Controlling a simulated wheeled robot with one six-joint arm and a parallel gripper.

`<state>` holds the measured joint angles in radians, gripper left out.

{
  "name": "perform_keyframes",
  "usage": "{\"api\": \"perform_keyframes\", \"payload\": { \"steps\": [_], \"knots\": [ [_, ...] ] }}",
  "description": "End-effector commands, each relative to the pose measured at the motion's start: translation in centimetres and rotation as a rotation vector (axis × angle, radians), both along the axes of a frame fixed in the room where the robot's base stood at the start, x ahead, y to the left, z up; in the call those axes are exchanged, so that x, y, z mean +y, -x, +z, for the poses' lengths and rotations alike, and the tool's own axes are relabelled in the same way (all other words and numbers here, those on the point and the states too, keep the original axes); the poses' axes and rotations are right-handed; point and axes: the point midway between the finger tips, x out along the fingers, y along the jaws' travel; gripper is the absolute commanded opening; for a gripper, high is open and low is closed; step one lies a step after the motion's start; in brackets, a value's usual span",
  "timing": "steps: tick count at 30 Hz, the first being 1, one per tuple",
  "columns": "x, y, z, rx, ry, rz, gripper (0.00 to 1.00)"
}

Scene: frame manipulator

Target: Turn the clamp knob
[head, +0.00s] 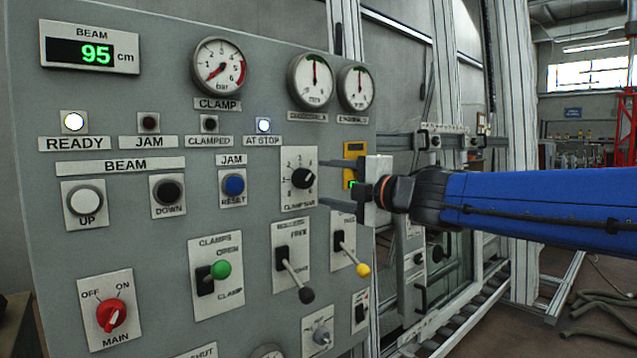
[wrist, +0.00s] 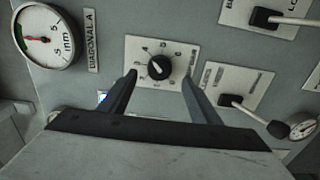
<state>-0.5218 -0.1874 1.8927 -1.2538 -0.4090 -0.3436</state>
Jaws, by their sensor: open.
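The clamp knob (head: 303,178) is a small black dial with a white pointer on a white plate marked CLAMP BAR. In the wrist view the knob (wrist: 159,67) shows between the tips of my two fingers, with its pointer toward the upper left. My gripper (head: 322,182) is open and faces the panel from the right. Its fingers lie on either side of the knob, with a gap on each side in the wrist view (wrist: 160,76). I cannot tell whether the fingertips reach the knob's depth. The clamp gauge (head: 219,66) has its needle near the low end.
The grey panel (head: 130,235) also carries a blue reset button (head: 234,185), a green-knobbed clamps lever (head: 220,269), a black-knobbed lever (head: 306,295) and a yellow-knobbed lever (head: 362,269) below my gripper. The beam display (head: 90,52) reads 95 cm. The READY and AT STOP lamps are lit.

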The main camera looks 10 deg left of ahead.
Motion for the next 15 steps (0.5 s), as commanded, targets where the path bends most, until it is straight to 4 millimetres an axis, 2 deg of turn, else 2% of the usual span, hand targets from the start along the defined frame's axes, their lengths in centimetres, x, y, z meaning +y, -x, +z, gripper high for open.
{"api": "perform_keyframes", "payload": {
  "steps": [9,15],
  "knots": [
    [-4.7,3.6,0.0,-0.001,0.0,-0.003,0.57],
    [-7.1,5.4,0.0,-0.001,0.001,-0.003,0.57]
  ]
}}
